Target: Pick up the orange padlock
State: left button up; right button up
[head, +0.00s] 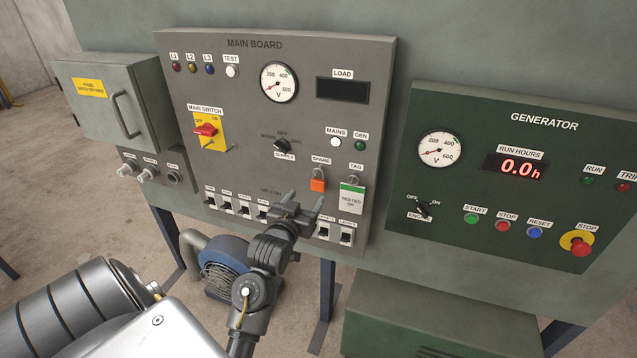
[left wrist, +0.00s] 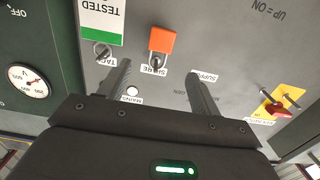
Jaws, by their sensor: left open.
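The orange padlock (head: 318,184) hangs on the grey main board below the SPARE label. In the left wrist view the padlock (left wrist: 161,40) appears upside down, beyond the fingertips and between their lines. My left gripper (head: 307,202) is open and empty, in front of the board just below the padlock. Its two fingers also show in the left wrist view (left wrist: 160,75), with a gap between them. The padlock does not touch either finger as far as I can see. My right gripper is in neither view.
A TESTED tag (head: 351,198) hangs right of the padlock. A row of breaker switches (head: 243,208) runs below, partly hidden by my left gripper. The yellow-backed main switch (head: 206,131) is at upper left. The green generator panel (head: 520,185) stands to the right.

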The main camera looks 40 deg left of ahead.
aim_at(317, 183)
pick_arm(q)
jog(key=p+x, duration=0.2)
jog(key=x, duration=0.5)
jog(key=shift+w+a+f, duration=0.1)
jog(key=shift+w, duration=0.25)
jog(key=shift+w+a+f, duration=0.1)
jog(key=shift+w+f, duration=0.05)
jog(key=shift+w, duration=0.1)
jog(key=shift+c, duration=0.3)
jog(key=c, duration=1.1)
